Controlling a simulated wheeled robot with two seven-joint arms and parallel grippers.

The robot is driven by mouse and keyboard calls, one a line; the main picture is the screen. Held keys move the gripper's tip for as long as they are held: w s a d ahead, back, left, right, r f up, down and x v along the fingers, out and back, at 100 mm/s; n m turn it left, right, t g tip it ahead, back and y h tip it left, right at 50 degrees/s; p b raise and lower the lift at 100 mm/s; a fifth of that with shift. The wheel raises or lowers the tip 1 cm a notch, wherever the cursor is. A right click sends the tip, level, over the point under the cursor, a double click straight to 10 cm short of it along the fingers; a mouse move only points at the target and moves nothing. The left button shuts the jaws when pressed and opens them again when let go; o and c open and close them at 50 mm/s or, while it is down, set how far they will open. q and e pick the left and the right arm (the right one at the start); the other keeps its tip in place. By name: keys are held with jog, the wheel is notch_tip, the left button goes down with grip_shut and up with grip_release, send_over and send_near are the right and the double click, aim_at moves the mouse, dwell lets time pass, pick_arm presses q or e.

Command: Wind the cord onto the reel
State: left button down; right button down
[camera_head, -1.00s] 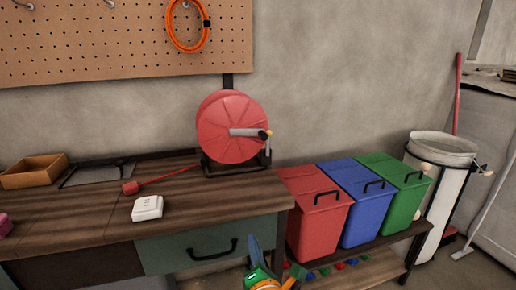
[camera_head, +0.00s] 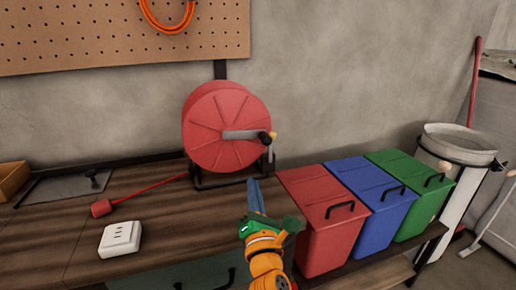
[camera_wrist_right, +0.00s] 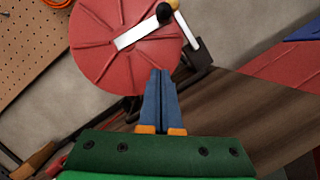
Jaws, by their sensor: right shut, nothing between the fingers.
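The red reel (camera_head: 219,128) stands upright in its black stand at the back of the workbench. Its grey crank (camera_head: 243,134) has a pale yellow knob (camera_head: 272,136) at the end. The red cord (camera_head: 150,192) runs from the reel's base leftward along the bench to a red plug (camera_head: 102,208). My right gripper (camera_head: 255,194) is in front of and below the reel, apart from it, with its blue fingers together and empty. In the right wrist view the reel (camera_wrist_right: 110,58) and crank (camera_wrist_right: 140,32) lie beyond the fingertips (camera_wrist_right: 160,72). My left gripper is not in view.
A white socket block (camera_head: 120,239) sits on the bench (camera_head: 185,228) near the plug. Red (camera_head: 318,193), blue (camera_head: 366,180) and green (camera_head: 412,166) lidded bins stand right of the bench. A pegboard (camera_head: 90,30) with an orange coil hangs behind.

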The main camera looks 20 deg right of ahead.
jog(key=b, duration=0.1)
send_near(257, 134)
jog(key=w+a+f, duration=0.1)
jog(key=f, duration=0.1)
jog(key=w+a+f, duration=0.1)
jog(key=w+f, duration=0.1)
jog(key=shift+w+a, duration=0.15)
jog(key=shift+a, duration=0.05)
jog(key=shift+w+d+r, duration=0.2)
jog(key=shift+w+r, duration=0.35)
jog(key=shift+w, duration=0.1)
jog(key=d+r+p, duration=0.1)
jog(key=r+p, duration=0.1)
jog(key=shift+s+d+r+p, duration=0.15)
jog(key=shift+d+p, duration=0.2)
jog(key=shift+p, duration=0.05)
jog(key=shift+s+d+r, duration=0.1)
jog(key=shift+d+r, duration=0.15)
jog(key=shift+d, duration=0.1)
jog(key=shift+f, duration=0.1)
jog(key=shift+n+p, duration=0.4)
jog(key=shift+d+r+n+p, duration=0.15)
jog(key=shift+r+n+p, duration=0.25)
jog(key=shift+r+n, duration=0.1)
